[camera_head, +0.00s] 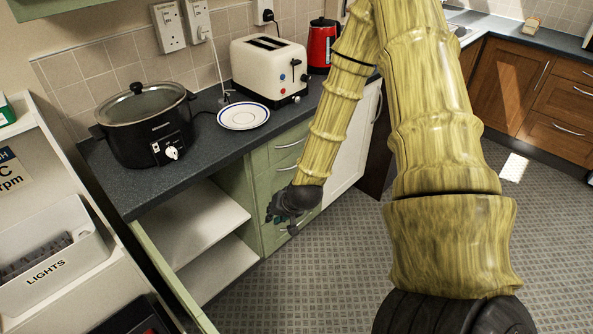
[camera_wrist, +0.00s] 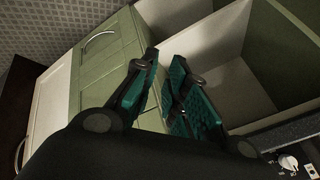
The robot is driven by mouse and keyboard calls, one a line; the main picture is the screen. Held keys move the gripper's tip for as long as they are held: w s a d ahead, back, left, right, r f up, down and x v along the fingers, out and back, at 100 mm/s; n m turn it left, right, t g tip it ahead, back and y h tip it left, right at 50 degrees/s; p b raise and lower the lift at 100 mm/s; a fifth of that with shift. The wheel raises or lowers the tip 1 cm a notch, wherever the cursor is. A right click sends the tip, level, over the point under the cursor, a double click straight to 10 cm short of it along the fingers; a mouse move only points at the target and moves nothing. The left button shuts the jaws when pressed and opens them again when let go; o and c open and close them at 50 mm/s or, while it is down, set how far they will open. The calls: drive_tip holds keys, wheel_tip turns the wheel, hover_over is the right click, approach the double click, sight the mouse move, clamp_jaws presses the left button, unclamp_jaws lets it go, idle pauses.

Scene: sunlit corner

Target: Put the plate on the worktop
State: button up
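A white plate with a blue rim (camera_head: 243,116) lies flat on the dark worktop (camera_head: 203,145), in front of the cream toaster. My gripper (camera_head: 280,218) hangs below the worktop level, in front of the green drawers and apart from the plate. In the wrist view, the teal-padded fingers of my gripper (camera_wrist: 166,92) stand apart with nothing between them. The plate is not visible in the wrist view.
A black slow cooker (camera_head: 146,124), a cream toaster (camera_head: 268,70) and a red kettle (camera_head: 322,45) stand on the worktop. Below is an open cupboard with shelves (camera_head: 205,225). A white bin labelled LIGHTS (camera_head: 50,255) is at left. Tiled floor lies right.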

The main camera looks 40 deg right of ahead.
drive_tip(key=s+a+f+n+g, duration=0.2)
drive_tip(key=s+a+f, duration=0.3)
drive_tip(key=s, duration=0.4)
drive_tip(key=s+a+f+n+g, duration=0.2)
drive_tip(key=s+a+f, duration=0.3)
drive_tip(key=s, duration=0.4)
drive_tip(key=s+a+f+n+g, duration=0.2)
drive_tip(key=s+a+f+n, duration=0.2)
drive_tip(key=s, duration=0.6)
wheel_tip(320, 180, down, 3)
drive_tip(key=shift+a+r+g, duration=0.1)
drive_tip(key=shift+a+g, duration=0.2)
drive_tip(key=shift+a, duration=0.6)
